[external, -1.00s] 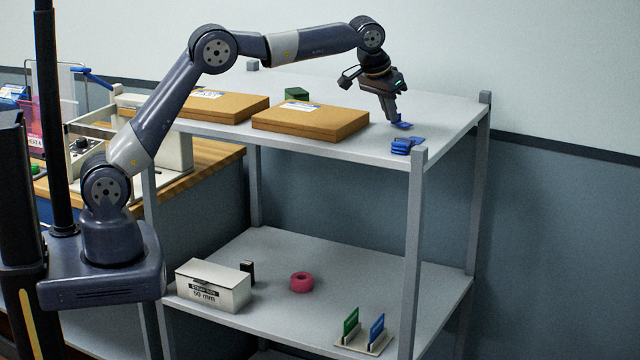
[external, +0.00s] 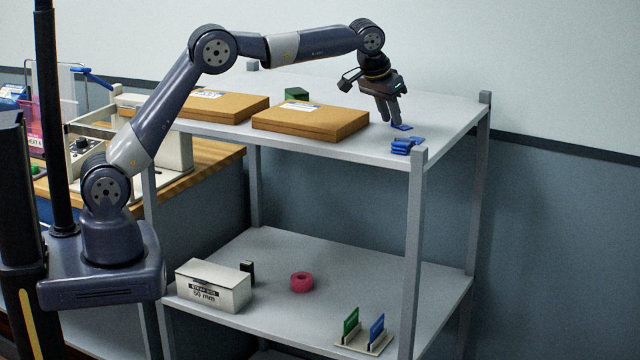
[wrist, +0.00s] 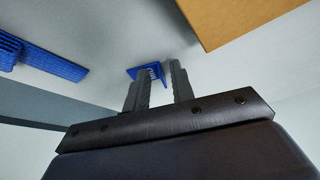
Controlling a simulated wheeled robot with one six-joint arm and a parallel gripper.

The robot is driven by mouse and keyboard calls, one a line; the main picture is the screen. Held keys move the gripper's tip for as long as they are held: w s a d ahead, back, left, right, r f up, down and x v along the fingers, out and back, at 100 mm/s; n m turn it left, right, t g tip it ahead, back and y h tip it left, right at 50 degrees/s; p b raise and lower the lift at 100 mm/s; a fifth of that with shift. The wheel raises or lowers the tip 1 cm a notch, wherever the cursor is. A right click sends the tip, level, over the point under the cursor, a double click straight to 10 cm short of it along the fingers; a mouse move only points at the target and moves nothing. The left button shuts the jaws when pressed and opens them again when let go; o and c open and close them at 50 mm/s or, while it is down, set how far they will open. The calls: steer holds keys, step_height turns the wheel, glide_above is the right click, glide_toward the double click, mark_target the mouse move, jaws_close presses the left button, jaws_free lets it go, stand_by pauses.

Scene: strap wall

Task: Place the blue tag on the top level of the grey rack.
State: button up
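In the wrist view the blue tag (wrist: 147,73) shows pale markings and sits just beyond my fingertips. My gripper (external: 388,119) is just above and beside the tag, pointing down. Its two fingers (wrist: 156,80) are spread apart with nothing held between them. Another blue card (external: 377,328) stands in a holder on the lower level.
A folded blue strap (external: 407,146) lies near the front right post. Cardboard boxes (external: 312,121) and a small green object (external: 297,93) are on the top level. The lower level holds a white box (external: 213,286), a pink roll (external: 302,282) and a green card (external: 351,320).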

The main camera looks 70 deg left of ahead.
steer(key=v, duration=1.2)
steer(key=shift+o, duration=0.4)
steer(key=shift+r, duration=0.1)
